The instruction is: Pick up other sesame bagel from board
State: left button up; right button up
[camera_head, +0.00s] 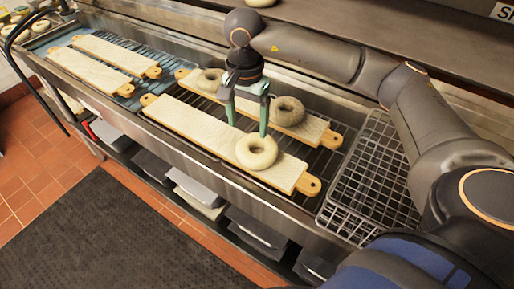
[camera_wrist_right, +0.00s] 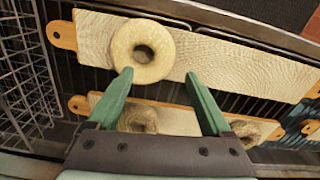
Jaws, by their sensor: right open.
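A pale bagel (camera_head: 257,161) lies on the right part of the front wooden board (camera_head: 200,122); it also shows in the right wrist view (camera_wrist_right: 122,45). Two darker, speckled bagels lie on the board behind (camera_head: 313,130), one near its right half (camera_head: 297,113) and one near its left end (camera_head: 203,79). My right gripper (camera_head: 247,128) is open and empty, fingers pointing down between the pale bagel and the rear board. In the wrist view one fingertip (camera_wrist_right: 158,75) overlaps the pale bagel's edge; contact cannot be told. The fingers partly hide the nearer speckled bagel (camera_wrist_right: 140,117).
A wire rack (camera_head: 372,185) stands right of the boards. Two bare-looking boards (camera_head: 88,70) lie farther left. The steel trough's front rim (camera_head: 200,158) borders the boards. More bagels (camera_head: 40,25) sit at the upper left.

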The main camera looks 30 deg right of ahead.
aim_at(245, 141)
jog(key=f, duration=0.2)
jog(key=a+f+p, duration=0.1)
jog(key=f, duration=0.2)
jog(key=shift+f, duration=0.1)
grip_shut()
dwell(0.6)
